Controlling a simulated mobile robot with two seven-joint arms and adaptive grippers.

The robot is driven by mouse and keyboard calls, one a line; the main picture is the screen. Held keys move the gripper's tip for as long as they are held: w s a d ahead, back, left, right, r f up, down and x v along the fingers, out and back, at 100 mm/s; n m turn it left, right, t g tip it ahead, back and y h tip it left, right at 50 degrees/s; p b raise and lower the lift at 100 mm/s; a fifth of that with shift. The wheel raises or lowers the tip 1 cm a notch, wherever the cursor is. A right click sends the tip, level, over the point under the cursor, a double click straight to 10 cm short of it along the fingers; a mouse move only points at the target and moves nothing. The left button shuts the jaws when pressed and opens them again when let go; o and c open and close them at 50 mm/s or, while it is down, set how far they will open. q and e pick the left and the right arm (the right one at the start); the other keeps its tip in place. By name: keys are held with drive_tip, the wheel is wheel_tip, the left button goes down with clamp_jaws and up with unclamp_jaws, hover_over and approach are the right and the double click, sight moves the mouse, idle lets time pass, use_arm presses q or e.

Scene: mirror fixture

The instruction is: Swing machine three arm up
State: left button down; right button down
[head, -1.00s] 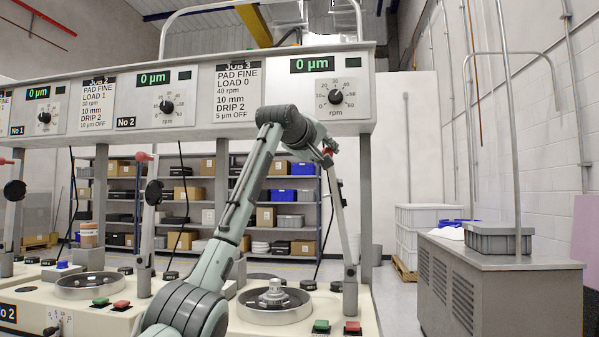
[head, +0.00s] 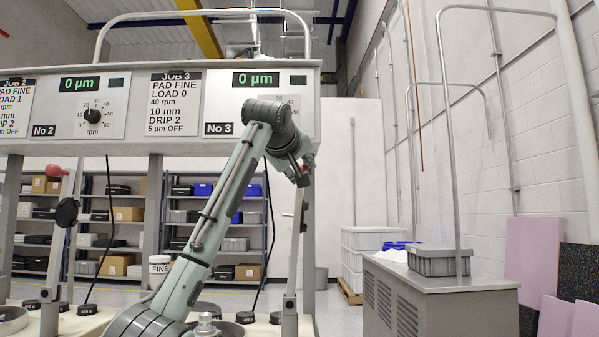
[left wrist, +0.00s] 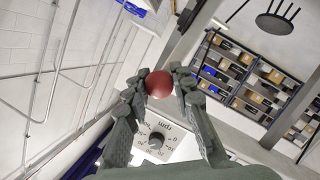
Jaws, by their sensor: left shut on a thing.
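Machine three's arm (head: 296,235) is a slim grey pole rising from the right end of the bench. It stands close to upright, its top leaning slightly right, in front of the grey post. My left gripper (head: 303,172) is at its top, shut on the red ball knob (head: 307,163). In the left wrist view the red knob (left wrist: 160,82) sits between the two fingers of the left gripper (left wrist: 160,84). The No 3 panel (head: 222,115) reads 0 µm; my arm partly covers its dial. My right gripper is out of view.
Machine two's arm (head: 57,235), with a red knob, stands at the left. A white FINE tub (head: 159,268) is behind my arm. A grey cabinet (head: 440,285) with a grey crate (head: 440,261) stands right, with floor between it and the bench.

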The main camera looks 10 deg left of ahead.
use_arm(q)
drive_tip(key=c, duration=1.7)
unclamp_jaws()
drive_tip(key=shift+d, duration=0.25)
drive_tip(key=o, duration=0.4)
drive_tip(key=shift+d, duration=0.15)
drive_tip(key=shift+o, duration=0.2)
drive_tip(key=shift+s, duration=0.1)
drive_tip(key=v, duration=1.1)
drive_tip(key=shift+s+a, duration=0.25)
drive_tip(key=shift+s, duration=0.15)
